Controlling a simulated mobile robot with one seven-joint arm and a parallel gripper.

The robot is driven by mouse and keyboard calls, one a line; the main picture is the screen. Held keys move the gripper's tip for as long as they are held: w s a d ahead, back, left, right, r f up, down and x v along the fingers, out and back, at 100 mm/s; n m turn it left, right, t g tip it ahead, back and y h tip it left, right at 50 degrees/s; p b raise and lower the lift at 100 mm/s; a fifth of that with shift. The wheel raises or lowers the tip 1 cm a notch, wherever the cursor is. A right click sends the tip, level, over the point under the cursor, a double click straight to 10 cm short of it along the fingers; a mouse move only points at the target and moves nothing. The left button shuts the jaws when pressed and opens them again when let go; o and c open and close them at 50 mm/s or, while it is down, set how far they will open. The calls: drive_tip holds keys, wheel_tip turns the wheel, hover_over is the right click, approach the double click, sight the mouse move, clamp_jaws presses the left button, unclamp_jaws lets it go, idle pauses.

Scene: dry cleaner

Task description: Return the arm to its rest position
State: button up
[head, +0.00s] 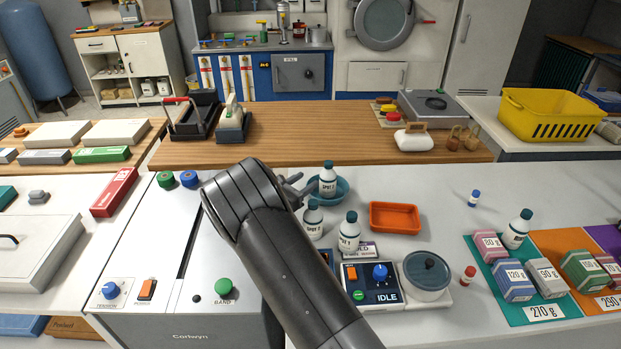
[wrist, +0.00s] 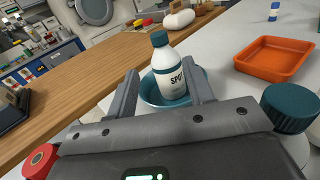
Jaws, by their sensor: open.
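My dark arm reaches from the bottom of the head view toward the white counter. My gripper (head: 297,186) is partly hidden behind the arm there; the wrist view shows its two fingers (wrist: 162,74) apart. A white bottle with a teal cap and a "SPOT" label (head: 327,184) stands slightly tilted in a teal bowl (head: 343,190). In the wrist view the bottle (wrist: 168,75) shows between the fingers' lines, seemingly just beyond the tips. Whether a finger touches the bottle or bowl (wrist: 151,92) cannot be told.
Two similar bottles (head: 313,222) (head: 349,236) stand close beside my arm. An orange tray (head: 395,229), a control box reading IDLE (head: 370,297) and a lidded pot (head: 427,290) are to the right. A white machine (head: 170,250) is at left, a wooden counter (head: 320,135) behind.

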idle(0.4)
drive_tip(key=s+d+r+m+g+y, duration=0.2)
drive_tip(key=s+d+r+m+g, duration=0.3)
drive_tip(key=s+d+r+m, duration=0.3)
drive_tip(key=s+d+r+m+g+y, duration=0.2)
drive_tip(key=s+d+r+m+g, duration=0.2)
drive_tip(key=s+d+r+m, duration=0.5)
drive_tip(key=s+a+r+m+t+y, duration=0.1)
drive_tip(key=s+m+y, duration=0.3)
drive_tip(key=s, duration=0.9)
drive_tip(key=s+a+r+m+y, duration=0.1)
drive_tip(key=s+m+y, duration=0.3)
drive_tip(key=s, duration=1)
drive_tip(key=shift+s+a+r+m+t+y, duration=0.15)
drive_tip(key=shift+s+a+m+t+y, duration=0.2)
drive_tip(key=shift+a+m, duration=0.55)
